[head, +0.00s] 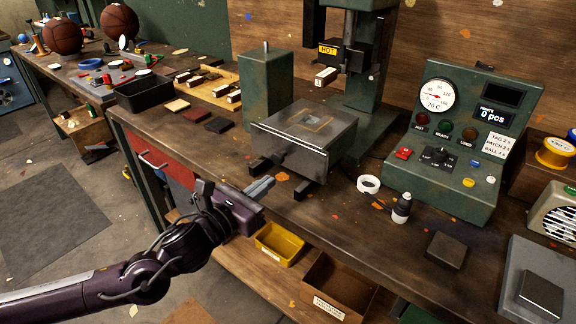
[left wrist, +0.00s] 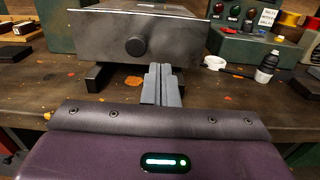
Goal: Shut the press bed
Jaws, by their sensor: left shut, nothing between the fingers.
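The press bed (head: 302,135) is a grey metal slab on dark rails, sticking out toward me from under the green press (head: 372,70) with its HOT head. A faint tan square outline marks its top. In the left wrist view, its front face (left wrist: 180,38) carries a round dark knob (left wrist: 138,46). My left gripper (head: 262,187) is shut and empty, in front of the bed and a little below it, with a gap to the front face. Its fingers (left wrist: 162,85) point toward the bed's lower front, right of the knob. My right gripper is not in view.
A green control box (head: 462,130) with gauge and buttons stands right of the press. A black tray (head: 145,92) is at left. A yellow bin (head: 279,243) sits below the bench edge.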

